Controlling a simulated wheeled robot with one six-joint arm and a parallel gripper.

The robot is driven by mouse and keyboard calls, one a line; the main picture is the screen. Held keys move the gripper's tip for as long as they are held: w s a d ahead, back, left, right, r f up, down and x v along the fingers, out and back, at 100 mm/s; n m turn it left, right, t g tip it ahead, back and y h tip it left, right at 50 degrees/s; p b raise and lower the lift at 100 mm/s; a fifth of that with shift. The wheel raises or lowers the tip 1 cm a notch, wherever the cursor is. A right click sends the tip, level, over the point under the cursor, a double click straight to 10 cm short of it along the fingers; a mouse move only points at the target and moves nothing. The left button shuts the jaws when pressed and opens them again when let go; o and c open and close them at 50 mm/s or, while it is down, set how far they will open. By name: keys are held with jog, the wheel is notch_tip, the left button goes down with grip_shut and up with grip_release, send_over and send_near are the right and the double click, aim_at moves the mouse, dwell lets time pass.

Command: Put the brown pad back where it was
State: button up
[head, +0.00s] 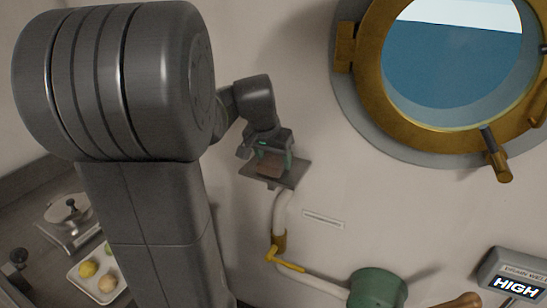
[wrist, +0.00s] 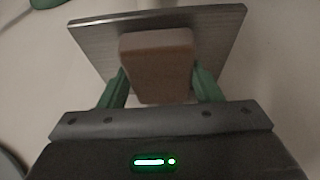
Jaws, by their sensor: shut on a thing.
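The brown pad (head: 270,166) is a small block between the green fingers of my gripper (head: 274,158). In the wrist view the pad (wrist: 157,48) sits upright in the middle, with a finger of my gripper (wrist: 160,82) on each side of it. The gripper is shut on the pad. A small grey shelf (head: 290,181) on the wall is right at the pad, and it shows behind the pad in the wrist view (wrist: 100,38). I cannot tell whether the pad touches the shelf.
A white pipe with a yellow-handled valve (head: 287,265) runs below the shelf. A brass porthole (head: 345,48) is at the upper right. A green drum (head: 378,288) and a sign reading HIGH (head: 516,287) are at the lower right. A tray (head: 98,298) with fruit-like items is at the lower left.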

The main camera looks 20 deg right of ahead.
jog(key=shift+f, duration=0.1)
jog(key=o, duration=0.9)
jog(key=v, duration=1.2)
